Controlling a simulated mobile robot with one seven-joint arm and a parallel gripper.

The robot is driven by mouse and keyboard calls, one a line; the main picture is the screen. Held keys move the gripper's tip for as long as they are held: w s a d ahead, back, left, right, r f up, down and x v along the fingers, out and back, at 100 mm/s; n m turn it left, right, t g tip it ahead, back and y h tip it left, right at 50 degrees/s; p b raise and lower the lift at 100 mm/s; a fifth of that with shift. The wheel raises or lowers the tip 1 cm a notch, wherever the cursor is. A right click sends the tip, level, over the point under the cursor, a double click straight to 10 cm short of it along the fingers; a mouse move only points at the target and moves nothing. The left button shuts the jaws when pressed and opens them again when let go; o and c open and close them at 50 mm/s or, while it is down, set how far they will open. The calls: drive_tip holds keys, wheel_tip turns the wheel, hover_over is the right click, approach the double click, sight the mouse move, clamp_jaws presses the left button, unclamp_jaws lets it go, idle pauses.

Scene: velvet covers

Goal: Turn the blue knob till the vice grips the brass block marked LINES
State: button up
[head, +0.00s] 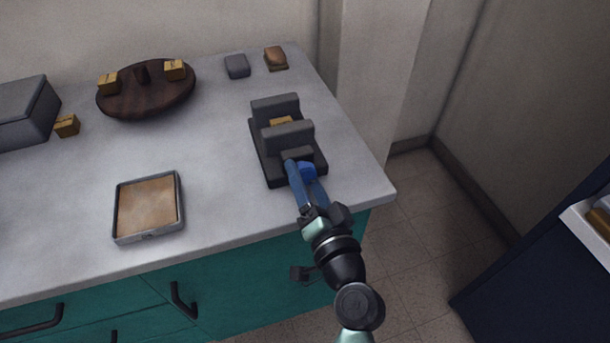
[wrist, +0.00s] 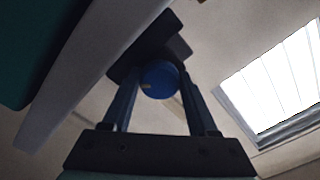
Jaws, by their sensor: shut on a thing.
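The dark grey vice (head: 272,166) stands near the right end of the counter. A brass block (head: 281,121) sits between its two jaws; its marking is too small to read, and I cannot tell whether the front jaw touches it. The blue knob (head: 308,171) is at the vice's front end. My gripper (head: 302,174) reaches it from the front and is shut on it. In the wrist view the knob (wrist: 160,80) shows as a round blue face with a small yellow mark, between the two fingers of my gripper (wrist: 160,88).
A round dark wooden stand (head: 147,100) carries two brass blocks. Another block (head: 66,125) lies by a grey box (head: 22,112) at the left. A shallow tray (head: 148,207) is at the front. A grey piece (head: 237,66) and a brown piece (head: 276,58) lie behind the vice.

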drive_tip(key=m+p, duration=0.1)
drive_tip(key=m, duration=0.4)
drive_tip(key=shift+m, duration=0.4)
idle(0.4)
drive_tip(key=o, duration=1.4)
drive_tip(key=shift+c, duration=0.2)
drive_tip(key=v, duration=1.3)
drive_tip(key=shift+b, duration=0.45)
drive_tip(key=shift+r, duration=0.1)
